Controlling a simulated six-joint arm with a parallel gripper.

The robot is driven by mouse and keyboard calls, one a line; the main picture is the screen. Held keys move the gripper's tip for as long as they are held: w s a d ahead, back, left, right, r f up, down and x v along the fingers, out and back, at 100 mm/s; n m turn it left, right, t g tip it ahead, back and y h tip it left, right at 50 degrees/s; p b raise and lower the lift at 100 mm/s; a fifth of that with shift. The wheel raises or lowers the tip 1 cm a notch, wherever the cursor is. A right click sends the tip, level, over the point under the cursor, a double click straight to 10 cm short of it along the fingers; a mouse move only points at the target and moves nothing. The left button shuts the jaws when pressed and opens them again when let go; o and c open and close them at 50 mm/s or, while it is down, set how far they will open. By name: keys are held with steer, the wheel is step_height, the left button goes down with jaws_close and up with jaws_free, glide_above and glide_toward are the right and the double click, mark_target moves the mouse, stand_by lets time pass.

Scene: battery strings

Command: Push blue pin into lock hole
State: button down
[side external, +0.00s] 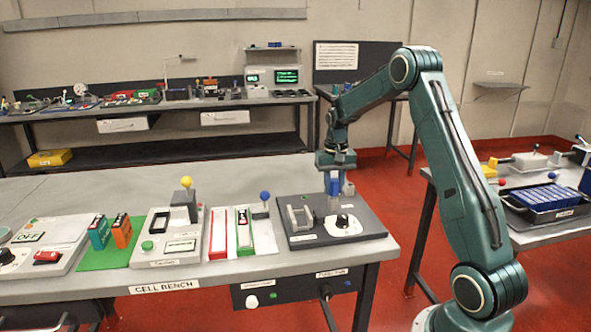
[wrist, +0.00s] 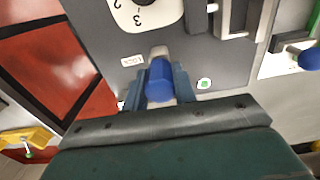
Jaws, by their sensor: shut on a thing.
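My gripper (side external: 334,190) is over the right part of a dark grey fixture plate (side external: 372,228) at the bench's right end. It is shut on the blue pin (wrist: 159,82), which shows between the two fingers in the wrist view (wrist: 160,88). A light grey block (wrist: 158,52) sits at the pin's far end, beside a small label that seems to read LOCK (wrist: 132,60). The lock hole itself is hidden, so I cannot tell how deep the pin sits. In the side view the fingers cover most of the pin.
A white dial (side external: 342,224) and an upright grey holder (side external: 299,216) share the plate. To the left stand a blue-knobbed lever (side external: 265,197) and red and green trays (side external: 219,234). Red floor lies past the bench's right edge.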

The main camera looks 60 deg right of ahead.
steer(key=shift+f, duration=0.55)
steer(key=c, duration=1.1)
jaws_free()
steer(key=shift+o, duration=0.2)
steer(key=shift+r, duration=0.1)
step_height(320, 180, up, 14)
steer(key=shift+f, duration=0.2)
